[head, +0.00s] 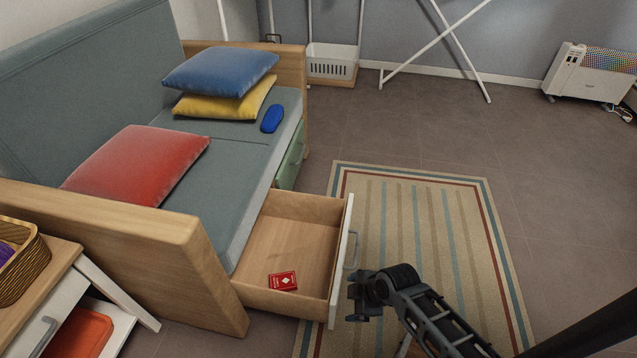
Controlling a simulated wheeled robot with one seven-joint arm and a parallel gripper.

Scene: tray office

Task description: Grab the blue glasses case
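The blue glasses case (272,118) lies on the grey seat of the sofa (235,150), near its front edge and just right of the stacked cushions. It is a small, rounded, dark blue shape, fully in view. My gripper (356,298) is low at the bottom centre, just right of the open drawer's white front and over the rug's edge. It is well apart from the case, which is farther off and up to the left. It appears to hold nothing, but I cannot make out how far its fingers are apart.
An open wooden drawer (290,225) juts from under the sofa with a red card box (283,281) inside. Blue (220,70), yellow (222,106) and red (140,165) cushions lie on the sofa. A striped rug (430,220) and bare floor lie to the right. A heater (588,75) stands far right.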

